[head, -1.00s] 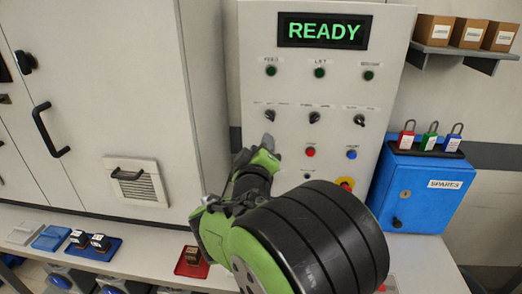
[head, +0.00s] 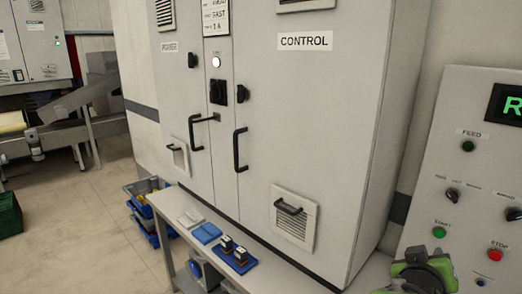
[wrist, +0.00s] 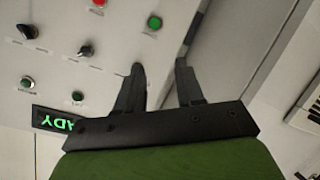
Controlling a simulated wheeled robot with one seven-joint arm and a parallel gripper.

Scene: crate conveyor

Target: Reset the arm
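My gripper (wrist: 159,64) is in the wrist view, its two dark fingers apart with nothing between them. It is in front of the control panel (wrist: 120,25), which appears upside down there, with a green button (wrist: 154,22) just beyond the fingers. In the head view, part of my green arm (head: 425,272) shows at the bottom right, below the panel's START button (head: 439,232). The fingers are not clear there. The panel's display (head: 508,105) is cut off at the right edge of the head view; the wrist view shows it reading "ADY".
A tall grey cabinet (head: 300,110) labelled CONTROL stands left of the panel. A low bench (head: 270,272) before it bears a blue tray (head: 240,262) with dark blocks. Blue crates (head: 150,215) and a green crate (head: 10,215) stand farther left. The floor (head: 90,220) between is open.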

